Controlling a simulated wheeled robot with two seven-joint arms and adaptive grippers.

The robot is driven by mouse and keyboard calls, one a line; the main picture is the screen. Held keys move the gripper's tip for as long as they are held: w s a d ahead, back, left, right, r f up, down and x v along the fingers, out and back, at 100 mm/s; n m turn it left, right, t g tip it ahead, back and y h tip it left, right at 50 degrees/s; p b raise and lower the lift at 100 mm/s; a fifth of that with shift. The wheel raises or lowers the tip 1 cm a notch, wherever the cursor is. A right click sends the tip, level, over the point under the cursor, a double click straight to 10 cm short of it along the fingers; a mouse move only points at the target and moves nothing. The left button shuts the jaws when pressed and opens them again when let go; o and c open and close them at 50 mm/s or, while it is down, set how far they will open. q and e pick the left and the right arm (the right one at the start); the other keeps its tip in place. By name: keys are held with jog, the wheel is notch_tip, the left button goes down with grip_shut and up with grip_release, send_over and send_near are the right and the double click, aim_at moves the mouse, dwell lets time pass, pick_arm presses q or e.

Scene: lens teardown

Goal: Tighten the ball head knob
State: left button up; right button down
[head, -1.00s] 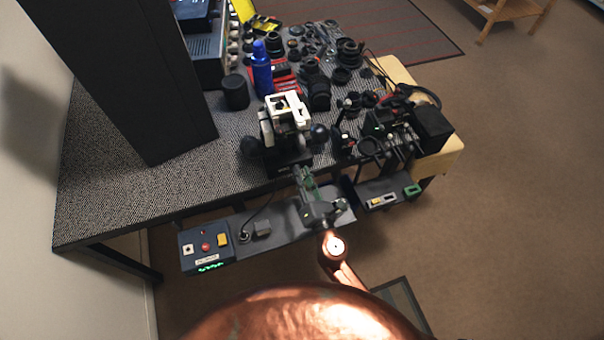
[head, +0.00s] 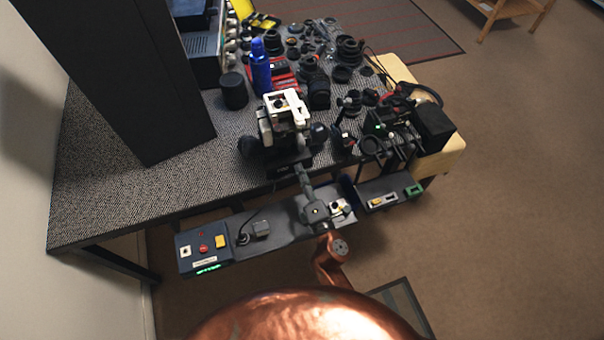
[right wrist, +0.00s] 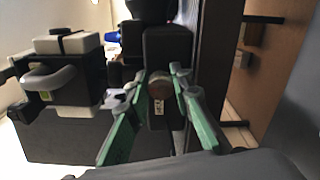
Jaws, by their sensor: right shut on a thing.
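The ball head knob (right wrist: 158,84) is a small round brownish knob in the right wrist view, on a black block-shaped mount (right wrist: 167,50). My right gripper (right wrist: 160,80) has its green fingers on both sides of the knob, shut on it. In the head view my right gripper (head: 302,176) reaches from the front edge of the bench to just below a white-and-black device (head: 284,112). That device also shows at the left of the right wrist view (right wrist: 62,72). In the head view the knob is hidden or too small to make out. My left gripper is not in view.
On the grey bench (head: 110,185) stand a tall black panel (head: 130,75), a blue bottle (head: 260,70), a black cylinder (head: 234,92) and several lens parts. Black gear crowds the right side (head: 400,125). A control box (head: 205,248) sits on the lower shelf.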

jog(key=shift+f, duration=0.1)
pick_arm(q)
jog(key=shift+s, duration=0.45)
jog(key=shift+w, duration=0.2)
pick_arm(e)
jog(key=c, duration=2)
grip_release()
jog(key=shift+c, duration=0.2)
jog(key=o, duration=0.4)
jog(key=shift+c, duration=0.2)
jog(key=shift+s, duration=0.1)
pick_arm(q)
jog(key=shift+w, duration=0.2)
pick_arm(e)
jog(key=v, duration=1.2)
